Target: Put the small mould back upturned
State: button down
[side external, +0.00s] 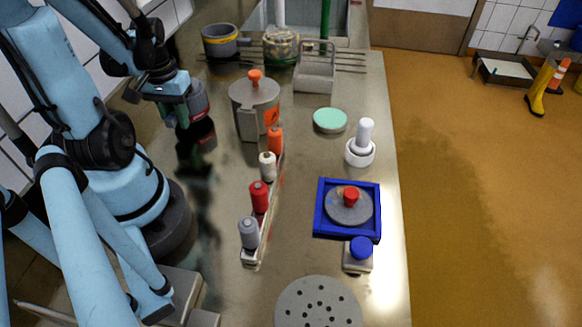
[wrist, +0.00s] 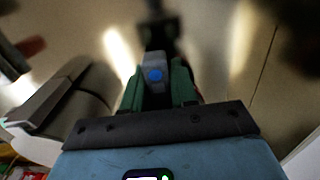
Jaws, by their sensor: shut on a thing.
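My gripper (side external: 178,108) has green fingers and is at the left of the counter, raised above its surface. It is shut on a small dark grey mould (side external: 198,100) with a dull reddish band, beside the lidded steel can. In the wrist view, the green fingers (wrist: 158,88) close around a grey part with a blue dot (wrist: 155,75); the rest of the held thing is blurred or hidden there. I cannot tell which way up the mould is. A grey mould with a yellow band (side external: 220,41) and a greenish mould (side external: 281,46) stand on a wire rack (side external: 345,59) at the back.
The steel can (side external: 254,103) with an orange knob stands right of my gripper. A row of coloured bottles (side external: 259,197) is in front of it. A grey carrier (side external: 315,75), a mint disc (side external: 330,120) and a blue tray (side external: 347,184) are further right. A sink lies behind the rack.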

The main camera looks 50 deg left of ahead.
jog(key=shift+f, duration=1.05)
jog(key=c, duration=0.9)
grip_release()
jog(key=shift+f, duration=0.1)
jog(key=shift+r, duration=6)
jog(key=shift+w+r, duration=0.1)
jog(key=w+d+m+t, duration=0.2)
jog(key=w+d+m, duration=0.1)
jog(key=d, duration=0.3)
jog(key=w+d+r+m+t, duration=0.1)
jog(key=w+d+m+t, duration=0.1)
jog(key=w+d, duration=0.4)
jog(key=w+d+m+t, duration=0.3)
jog(key=w+d+m, duration=0.1)
jog(key=d, duration=0.3)
jog(key=shift+w+d+r, duration=0.15)
jog(key=shift+w+d, duration=0.05)
jog(key=shift+w, duration=0.55)
